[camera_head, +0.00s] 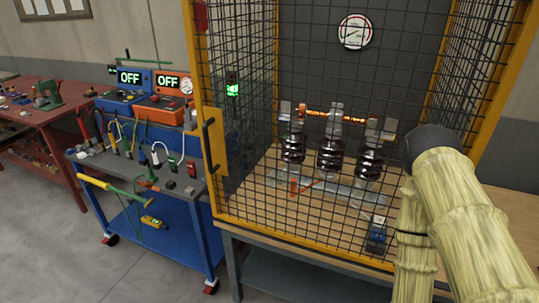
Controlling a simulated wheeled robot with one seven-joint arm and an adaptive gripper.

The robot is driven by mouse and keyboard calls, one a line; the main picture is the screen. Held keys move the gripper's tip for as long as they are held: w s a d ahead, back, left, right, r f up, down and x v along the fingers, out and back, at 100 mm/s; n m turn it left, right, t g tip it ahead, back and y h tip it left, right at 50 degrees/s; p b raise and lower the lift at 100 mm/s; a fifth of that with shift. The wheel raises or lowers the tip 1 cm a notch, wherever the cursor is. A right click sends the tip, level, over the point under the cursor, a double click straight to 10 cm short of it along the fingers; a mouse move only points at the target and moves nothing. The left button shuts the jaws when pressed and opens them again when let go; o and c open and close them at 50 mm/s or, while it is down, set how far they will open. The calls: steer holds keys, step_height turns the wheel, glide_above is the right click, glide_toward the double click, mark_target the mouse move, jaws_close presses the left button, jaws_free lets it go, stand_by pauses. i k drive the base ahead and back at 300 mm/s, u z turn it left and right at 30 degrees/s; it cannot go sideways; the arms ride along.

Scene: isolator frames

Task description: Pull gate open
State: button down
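The gate (330,185) is a black wire-mesh panel in a yellow frame across the front of a cage. It looks shut. A dark upright handle (209,147) sits on its left yellow post, at the middle of the view. My arm comes in from the lower right, in a pale yellow sleeve with a dark joint, in front of the gate's right part. My gripper is not in view. No part of my arm shows near the handle, and the gate's lower right is hidden behind the arm.
Inside the cage stand several dark insulators (331,152) and a round gauge (355,32). The cage rests on a bench (300,245). A blue cart (150,238) with tools and two units reading OFF stands close on the left. Grey floor (50,225) is open at front left.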

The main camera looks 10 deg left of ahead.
mark_target(210, 120)
steer(key=u, duration=0.35)
steer(key=k, duration=1.1)
steer(key=u, duration=1.65)
steer(key=i, duration=1.2)
steer(key=z, duration=0.85)
